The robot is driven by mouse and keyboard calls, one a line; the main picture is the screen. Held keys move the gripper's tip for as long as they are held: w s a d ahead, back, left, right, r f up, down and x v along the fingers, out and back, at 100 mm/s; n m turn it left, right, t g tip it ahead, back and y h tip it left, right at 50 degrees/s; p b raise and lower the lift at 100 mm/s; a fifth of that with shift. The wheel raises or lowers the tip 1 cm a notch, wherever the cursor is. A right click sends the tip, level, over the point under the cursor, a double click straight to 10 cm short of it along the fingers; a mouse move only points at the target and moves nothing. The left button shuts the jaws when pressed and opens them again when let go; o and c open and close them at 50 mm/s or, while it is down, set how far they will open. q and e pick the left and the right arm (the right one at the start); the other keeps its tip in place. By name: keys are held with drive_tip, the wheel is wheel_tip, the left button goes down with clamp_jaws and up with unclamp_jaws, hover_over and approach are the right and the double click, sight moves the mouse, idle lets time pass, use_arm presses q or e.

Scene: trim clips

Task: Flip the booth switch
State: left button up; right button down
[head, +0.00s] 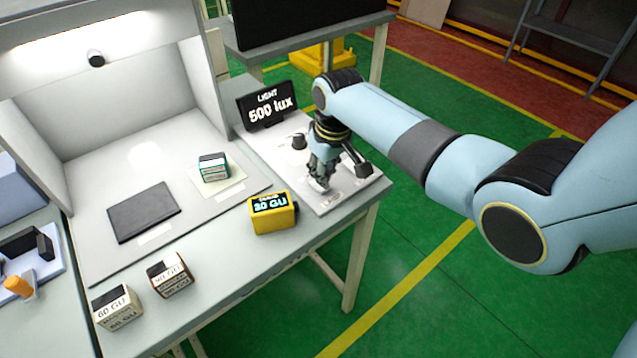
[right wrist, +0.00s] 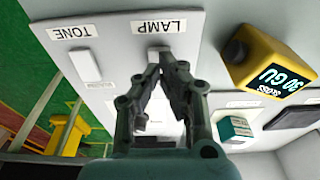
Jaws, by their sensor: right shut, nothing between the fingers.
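A pale control panel (head: 350,190) lies on the right end of the table. My right gripper (head: 320,187) points down over the panel, shut and empty. In the right wrist view the gripper's fingertips (right wrist: 162,68) are at the LAMP switch and cover part of it; I cannot tell whether they touch. A black display (head: 267,106) reads LIGHT 500 lux. The light booth (head: 130,95) is lit. My left gripper is not in view.
A yellow meter (head: 272,213) reading 30 GU stands left of the panel. Two labelled blocks, one white (head: 117,307) and one brown (head: 170,275), stand at the front. A dark plate (head: 144,212) and a teal-banded block (head: 214,167) are in the booth.

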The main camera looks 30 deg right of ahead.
drive_tip(key=shift+f+b, duration=0.7)
drive_tip(key=shift+f, duration=0.4)
idle(0.3)
wheel_tip(320, 180, up, 3)
drive_tip(key=p, duration=0.3)
drive_tip(key=shift+r, duration=2.05)
